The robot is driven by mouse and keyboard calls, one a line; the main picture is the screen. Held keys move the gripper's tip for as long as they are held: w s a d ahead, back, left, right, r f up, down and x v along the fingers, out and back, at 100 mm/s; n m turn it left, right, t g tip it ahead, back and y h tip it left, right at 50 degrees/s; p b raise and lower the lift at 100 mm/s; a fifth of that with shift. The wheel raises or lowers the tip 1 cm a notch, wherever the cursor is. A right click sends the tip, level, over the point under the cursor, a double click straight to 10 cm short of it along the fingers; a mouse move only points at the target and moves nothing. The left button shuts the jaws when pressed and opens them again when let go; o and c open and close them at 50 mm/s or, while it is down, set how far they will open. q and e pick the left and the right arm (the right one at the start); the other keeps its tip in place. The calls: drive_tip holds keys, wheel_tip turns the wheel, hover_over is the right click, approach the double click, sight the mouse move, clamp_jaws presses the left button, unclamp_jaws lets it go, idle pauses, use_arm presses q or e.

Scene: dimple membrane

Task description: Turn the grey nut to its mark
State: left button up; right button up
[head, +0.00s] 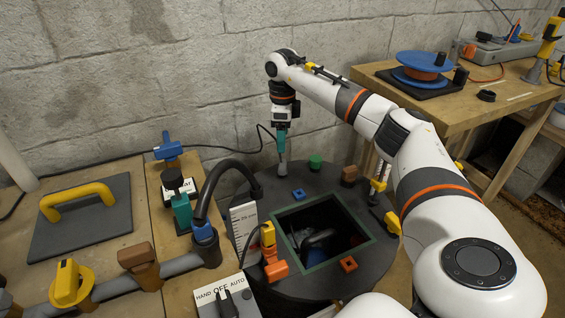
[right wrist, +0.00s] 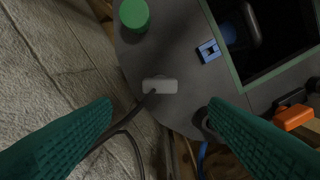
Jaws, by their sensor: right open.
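A light grey block-like piece, which looks like the grey nut (right wrist: 159,86), sits near the rim of the dark round lid (right wrist: 185,60) in the right wrist view. A dark cable runs from it toward the lower left. My right gripper (head: 282,152) points down over the lid's back left edge in the head view. In the right wrist view its teal fingers (right wrist: 158,115) are wide apart, with the grey piece ahead between them. I see no contact. I cannot make out a mark. My left gripper is not in view.
The lid has a green-framed square opening (head: 278,238). A green knob (head: 315,161), a blue clip (head: 298,194) and a brown block (head: 348,175) stand near the gripper. A black hose (head: 212,185) arches at left. The block wall (head: 150,80) is close behind.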

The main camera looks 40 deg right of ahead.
hover_over(283, 164)
wheel_tip(283, 164, down, 4)
drive_tip(key=shift+f+b, duration=0.15)
drive_tip(key=shift+b, duration=0.25)
wheel_tip(283, 164, down, 4)
drive_tip(key=shift+r+b, duration=0.1)
drive_tip(key=shift+b, duration=0.3)
drive_tip(key=shift+f, duration=0.55)
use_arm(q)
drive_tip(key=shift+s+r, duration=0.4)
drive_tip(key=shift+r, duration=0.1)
use_arm(e)
drive_tip(key=c, duration=1)
